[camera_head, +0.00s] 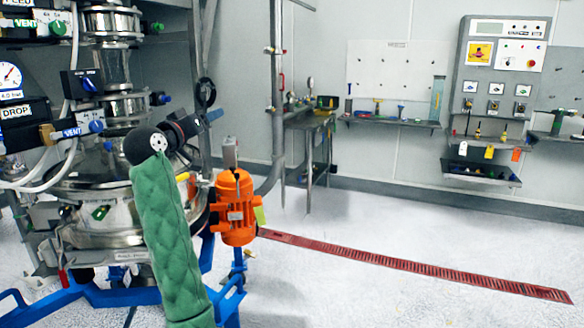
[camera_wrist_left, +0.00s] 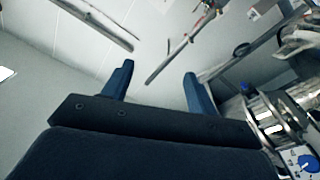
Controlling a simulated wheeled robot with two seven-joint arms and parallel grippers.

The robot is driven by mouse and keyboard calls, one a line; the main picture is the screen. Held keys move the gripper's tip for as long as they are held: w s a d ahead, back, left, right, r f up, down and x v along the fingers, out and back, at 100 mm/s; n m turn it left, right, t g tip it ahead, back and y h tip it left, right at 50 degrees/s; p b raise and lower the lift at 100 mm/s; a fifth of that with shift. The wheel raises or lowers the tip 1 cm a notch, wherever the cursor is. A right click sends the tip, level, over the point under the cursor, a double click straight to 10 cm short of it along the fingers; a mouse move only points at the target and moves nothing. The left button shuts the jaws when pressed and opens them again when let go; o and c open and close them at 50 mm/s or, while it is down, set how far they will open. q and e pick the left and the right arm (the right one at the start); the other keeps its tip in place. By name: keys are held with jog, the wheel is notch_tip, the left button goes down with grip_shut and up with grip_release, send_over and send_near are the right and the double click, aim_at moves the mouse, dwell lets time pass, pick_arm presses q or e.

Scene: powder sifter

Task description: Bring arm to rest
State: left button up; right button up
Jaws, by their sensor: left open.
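My left arm, in a green quilted sleeve (camera_head: 168,235), reaches up in front of the powder sifter (camera_head: 110,215) in the head view. My left gripper (camera_head: 211,104) is at the upper end of that arm, beside the sifter's right side. In the left wrist view the two blue fingers of the gripper (camera_wrist_left: 158,88) stand apart with nothing between them. Part of the sifter is behind my arm. My right gripper is not in view.
An orange motor (camera_head: 236,205) sits just right of my sleeve. A vertical pipe (camera_head: 276,90) stands right of my gripper. Valve panels (camera_head: 25,120) are at the left. A wall control panel (camera_head: 500,80) is far right. The floor around the red drain grate (camera_head: 420,266) is clear.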

pick_arm(q)
jog(key=s+d+f+m+g+y+p, duration=0.1)
jog(key=s+f+g+y, duration=0.15)
jog(key=s+f, duration=0.65)
jog(key=s+d+f+g+y+p, duration=0.1)
jog(key=s+d+f+g, duration=0.2)
jog(key=f, duration=1.1)
jog(key=s+f+m+g+y, duration=0.1)
jog(key=s+f+g+y, duration=0.1)
jog(key=s+f, duration=0.75)
jog(key=s+d+f+g+p, duration=0.1)
jog(key=s+f+g, duration=0.3)
jog(key=s+f, duration=1)
jog(key=s+d+f+g+p, duration=0.2)
jog(key=s+f+g, duration=0.2)
jog(key=s+f, duration=1.1)
jog(key=s, duration=0.3)
jog(key=shift+s+d+m, duration=0.25)
jog(key=shift+d+m, duration=0.15)
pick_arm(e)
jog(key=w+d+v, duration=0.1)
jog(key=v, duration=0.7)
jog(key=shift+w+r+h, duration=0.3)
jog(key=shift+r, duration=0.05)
pick_arm(q)
jog(key=shift+f, duration=0.15)
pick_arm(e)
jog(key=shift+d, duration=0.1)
